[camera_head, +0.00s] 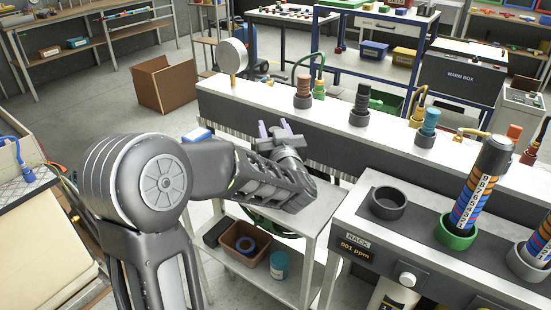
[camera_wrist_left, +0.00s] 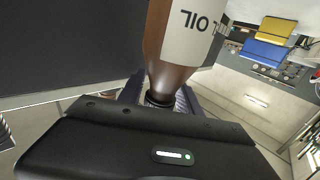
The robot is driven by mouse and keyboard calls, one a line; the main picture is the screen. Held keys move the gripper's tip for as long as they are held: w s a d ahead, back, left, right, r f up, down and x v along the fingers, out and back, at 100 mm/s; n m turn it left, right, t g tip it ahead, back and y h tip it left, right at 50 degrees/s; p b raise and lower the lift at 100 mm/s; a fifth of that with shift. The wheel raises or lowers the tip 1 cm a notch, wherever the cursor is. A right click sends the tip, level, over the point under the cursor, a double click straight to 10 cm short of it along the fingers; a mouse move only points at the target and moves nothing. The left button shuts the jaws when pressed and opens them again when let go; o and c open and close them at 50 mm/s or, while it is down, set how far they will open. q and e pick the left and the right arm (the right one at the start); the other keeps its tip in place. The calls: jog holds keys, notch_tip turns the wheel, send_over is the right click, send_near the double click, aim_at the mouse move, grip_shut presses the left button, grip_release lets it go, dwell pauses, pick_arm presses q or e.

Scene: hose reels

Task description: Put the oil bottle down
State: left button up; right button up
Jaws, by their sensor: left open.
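The oil bottle (camera_wrist_left: 178,45) is brown with a pale label reading OIL. In the left wrist view its narrow dark neck (camera_wrist_left: 158,98) lies between the fingers of my left gripper. The fingers are apart on both sides of the neck, and I cannot tell whether they touch it. In the head view my left gripper (camera_head: 275,129) is over the low shelf cart, beside the long grey bench. I cannot make out the bottle there; the arm and gripper may hide it. What lies under the bottle is not clear. My right gripper is in neither view.
The long bench (camera_head: 225,92) carries a gauge and several fittings. The rack (camera_head: 345,215) at the right holds a striped cylinder (camera_head: 477,190) and an empty ring (camera_head: 388,203). The cart's lower shelf (camera_head: 290,288) holds a brown bin (camera_head: 235,254) and a teal can (camera_head: 279,265).

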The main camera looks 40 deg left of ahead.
pick_arm(q)
jog(key=shift+c, duration=0.4)
grip_shut()
dwell(1.2)
